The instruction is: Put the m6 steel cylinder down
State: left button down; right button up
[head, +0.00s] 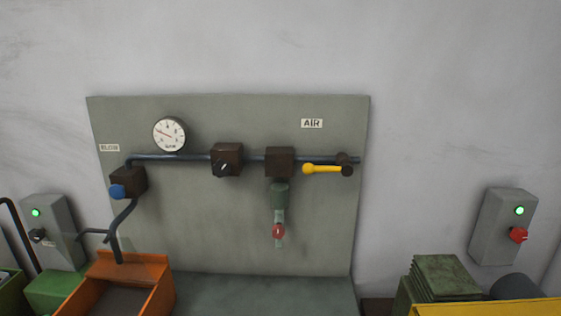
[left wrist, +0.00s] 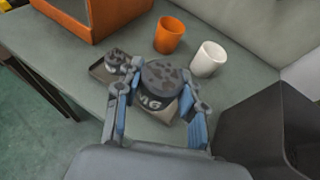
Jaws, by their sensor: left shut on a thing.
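The m6 steel cylinder (left wrist: 162,84), dark with a mottled top and a pale M6 mark on its side, is in the left wrist view. My left gripper (left wrist: 165,76) is shut on it, with one blue-grey finger on each side. I cannot tell whether the cylinder touches the tray or table. A smaller dark round piece (left wrist: 117,58) sits on the tray, left of the cylinder. My right gripper is not in view.
An orange cup (left wrist: 169,34) and a white cup (left wrist: 208,59) stand just beyond the cylinder. An orange bin (left wrist: 92,17) is at the upper left. A large dark box (left wrist: 262,125) is at the right. In the head view, a wall panel (head: 320,220) carries air valves.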

pick_arm(q)
jog(key=w+a+r+m+t+h+b, duration=0.1)
jog(key=w+a+r+m+h+b, duration=0.2)
jog(key=w+r, duration=0.4)
jog(key=shift+a+m+h+b, duration=0.3)
jog(key=shift+m+h+b, duration=0.3)
jog(key=shift+h+b, duration=0.35)
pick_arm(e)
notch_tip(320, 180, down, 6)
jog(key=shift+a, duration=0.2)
pick_arm(q)
jog(key=shift+r, duration=0.1)
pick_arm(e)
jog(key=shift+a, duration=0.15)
pick_arm(q)
jog(key=shift+d, duration=0.1)
